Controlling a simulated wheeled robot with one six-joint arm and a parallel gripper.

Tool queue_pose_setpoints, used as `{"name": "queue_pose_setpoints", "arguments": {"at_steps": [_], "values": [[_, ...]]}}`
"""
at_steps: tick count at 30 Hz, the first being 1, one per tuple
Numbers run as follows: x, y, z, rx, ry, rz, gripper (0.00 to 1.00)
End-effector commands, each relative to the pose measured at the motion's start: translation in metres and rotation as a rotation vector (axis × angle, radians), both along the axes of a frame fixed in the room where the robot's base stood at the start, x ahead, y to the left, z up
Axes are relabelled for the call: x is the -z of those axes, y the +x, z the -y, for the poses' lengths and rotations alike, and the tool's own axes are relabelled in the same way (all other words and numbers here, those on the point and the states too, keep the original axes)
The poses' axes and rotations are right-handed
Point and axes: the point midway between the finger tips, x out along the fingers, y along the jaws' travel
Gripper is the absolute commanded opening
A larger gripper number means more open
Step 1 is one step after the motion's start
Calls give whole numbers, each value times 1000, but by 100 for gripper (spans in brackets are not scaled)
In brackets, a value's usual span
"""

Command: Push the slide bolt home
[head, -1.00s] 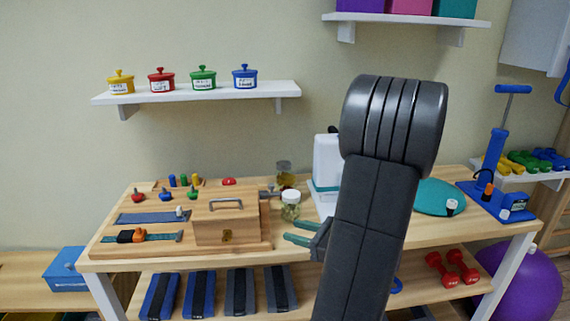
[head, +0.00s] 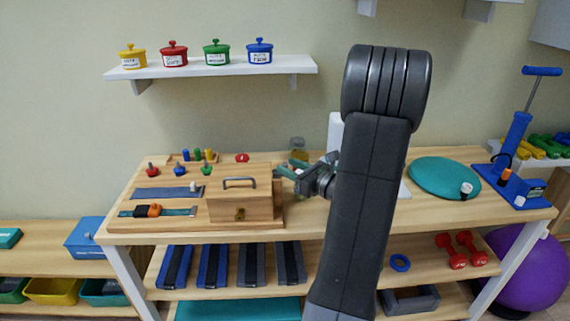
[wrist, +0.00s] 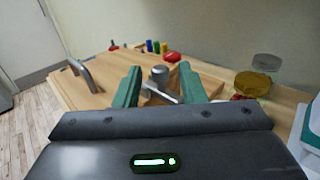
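The slide bolt shows in the wrist view as a grey metal knob (wrist: 159,75) with a thin metal bar running down from it, at the right side of the wooden box (wrist: 85,90). In the head view the box (head: 225,209) stands on the board with its grey handle on top, and my gripper covers the bolt. My gripper (head: 285,170) is at the box's right side. In the wrist view its two green fingers (wrist: 158,88) are apart, with the knob seen between and beyond them. I cannot tell whether they touch it. How far the bolt is slid is unclear.
A glass jar (head: 298,150) stands behind my gripper; a yellow-filled jar (wrist: 253,84) shows in the wrist view. A red button (head: 242,158) and coloured pegs (head: 198,155) are behind the box. A teal disc (head: 444,178) lies to the right on the table.

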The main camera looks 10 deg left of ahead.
Motion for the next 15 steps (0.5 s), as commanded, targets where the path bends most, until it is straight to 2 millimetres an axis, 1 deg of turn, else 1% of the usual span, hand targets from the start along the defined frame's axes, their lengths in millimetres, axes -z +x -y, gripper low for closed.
{"name": "queue_pose_setpoints", "arguments": {"at_steps": [1, 3, 6, 15], "values": [[-1, 3, -7, -2, 1, 0, 37], [-1, 7, -13, -2, 0, 1, 37], [0, 11, -19, -1, 0, 1, 37], [0, 12, -22, 1, 0, 0, 37]]}}
